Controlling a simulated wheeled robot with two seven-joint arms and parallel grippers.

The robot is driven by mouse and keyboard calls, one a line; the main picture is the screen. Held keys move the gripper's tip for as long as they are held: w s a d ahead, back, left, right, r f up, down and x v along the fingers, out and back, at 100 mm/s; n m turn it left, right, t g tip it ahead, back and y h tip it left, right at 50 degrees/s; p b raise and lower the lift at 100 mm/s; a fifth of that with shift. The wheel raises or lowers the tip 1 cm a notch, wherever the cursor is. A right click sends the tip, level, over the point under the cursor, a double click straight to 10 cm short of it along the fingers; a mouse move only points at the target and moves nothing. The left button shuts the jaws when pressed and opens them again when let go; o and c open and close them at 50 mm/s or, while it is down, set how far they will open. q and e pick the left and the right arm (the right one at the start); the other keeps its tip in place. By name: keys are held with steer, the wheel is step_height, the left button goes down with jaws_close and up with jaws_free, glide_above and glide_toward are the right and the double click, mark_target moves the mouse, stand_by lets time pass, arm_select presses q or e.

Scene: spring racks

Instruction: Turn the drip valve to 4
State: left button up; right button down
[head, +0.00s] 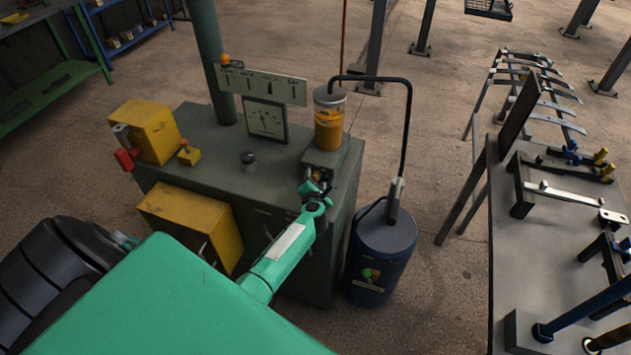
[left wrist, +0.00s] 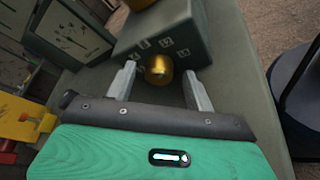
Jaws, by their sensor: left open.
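The drip valve is a round brass knob (left wrist: 158,69) on the front of a grey-green block (left wrist: 160,30) with small marked plates around it; the numbers are too small to read. In the head view the block (head: 325,160) sits under an amber oil reservoir (head: 329,122) on the cabinet's right end. My left gripper (left wrist: 158,88) is open, its two fingers on either side of the knob with gaps visible. In the head view the left gripper (head: 316,188) is in front of the block and partly hides the knob. My right gripper is not in view.
The grey-green cabinet (head: 225,150) carries a yellow box (head: 146,130), a gauge panel (head: 266,120) and a small dark knob (head: 249,161). A blue drum (head: 380,255) with a bent black pipe (head: 408,110) stands close on the right. A metal table (head: 540,260) is farther right.

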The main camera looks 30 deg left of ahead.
arm_select(q)
steer(key=shift+w+a+f, duration=0.1)
steer(key=shift+w, duration=0.1)
steer(key=c, duration=1)
steer(key=shift+r+n+p, duration=0.25)
steer(key=shift+n+p, duration=0.15)
steer(key=shift+p, duration=0.35)
steer(key=shift+h, duration=0.3)
steer(key=shift+f, duration=0.2)
steer(key=o, duration=1)
